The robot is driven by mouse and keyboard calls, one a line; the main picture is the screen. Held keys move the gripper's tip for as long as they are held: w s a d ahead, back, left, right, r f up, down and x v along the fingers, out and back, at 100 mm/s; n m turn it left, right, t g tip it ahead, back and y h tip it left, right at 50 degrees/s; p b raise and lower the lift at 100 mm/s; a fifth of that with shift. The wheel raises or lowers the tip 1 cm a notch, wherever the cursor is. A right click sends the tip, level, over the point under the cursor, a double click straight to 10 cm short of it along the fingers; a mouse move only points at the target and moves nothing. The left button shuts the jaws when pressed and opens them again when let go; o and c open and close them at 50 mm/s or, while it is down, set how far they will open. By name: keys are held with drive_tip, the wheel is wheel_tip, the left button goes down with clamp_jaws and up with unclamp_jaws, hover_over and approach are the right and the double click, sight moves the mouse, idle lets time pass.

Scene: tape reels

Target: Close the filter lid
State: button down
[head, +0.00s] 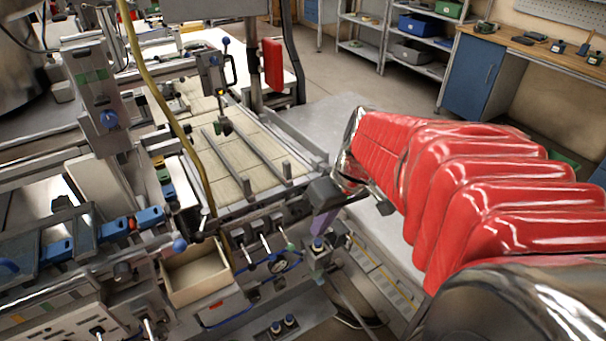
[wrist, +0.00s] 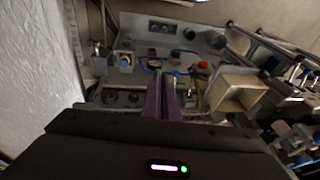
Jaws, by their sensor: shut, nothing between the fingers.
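My gripper (head: 317,243) points down over the front of the machine, right of centre in the head view. Its two purple fingers also show in the wrist view (wrist: 163,82), close together with nothing held. An open box-shaped compartment (head: 196,272) with a pale tan inside is on the machine front, left of my gripper. It also shows in the wrist view (wrist: 238,88), right of the fingers and apart from them. I cannot tell for sure which part is the filter lid.
A control panel with knobs and a gauge (head: 277,262) lies between the compartment and my gripper. A yellow hose (head: 163,103) hangs above the machine's left side. Two metal rails (head: 240,160) cross the tan bed behind. Shelves (head: 400,45) and a bench stand far off.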

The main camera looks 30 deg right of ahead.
drive_tip(key=d+f+y, duration=0.2)
drive_tip(key=d+f, duration=0.3)
drive_tip(key=d, duration=0.5)
drive_tip(key=t+y, duration=0.1)
drive_tip(key=t, duration=0.2)
approach(340, 238)
drive_tip(key=s+d, duration=0.2)
drive_tip(key=s+d+r, duration=0.1)
drive_tip(key=s+d, duration=0.1)
drive_tip(key=d, duration=0.1)
drive_tip(key=shift+s+d, duration=0.1)
drive_tip(key=shift+s, duration=0.25)
drive_tip(key=x, duration=1)
drive_tip(key=shift+w+r, duration=0.1)
drive_tip(key=shift+a, duration=0.2)
